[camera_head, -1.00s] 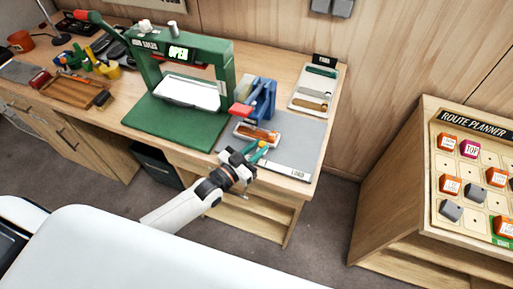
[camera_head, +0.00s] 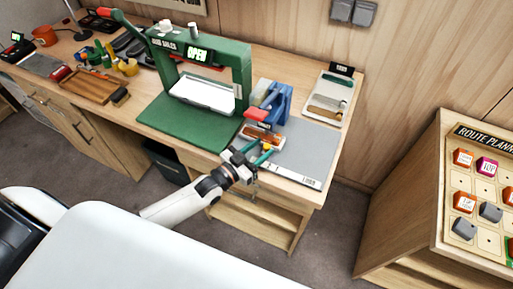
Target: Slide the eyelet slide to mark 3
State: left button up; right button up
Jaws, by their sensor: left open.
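My left gripper (camera_head: 258,156) reaches in from the lower left and is open over the front edge of the grey board (camera_head: 307,150) on the workbench. Small marks and printing run along the board's front edge. A small yellow piece (camera_head: 267,146) shows just beyond the fingertips; I cannot tell whether they touch it. Behind it lies an orange-brown piece (camera_head: 262,134) with a pale rim. I cannot tell for certain which small piece is the eyelet slide; the gripper hides part of this area. My right gripper is not in view.
A green press (camera_head: 243,85) with an OPEN display stands left of the board. A blue tool (camera_head: 281,103) stands behind it. A pale tray (camera_head: 320,107) lies at the back right. A route planner board (camera_head: 484,143) stands at the far right. The right part of the grey board is clear.

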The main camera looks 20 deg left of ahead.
pick_arm(q)
jog(key=b+v, duration=0.2)
jog(key=v, duration=1)
jog(key=shift+b, duration=0.4)
jog(key=shift+a, duration=0.1)
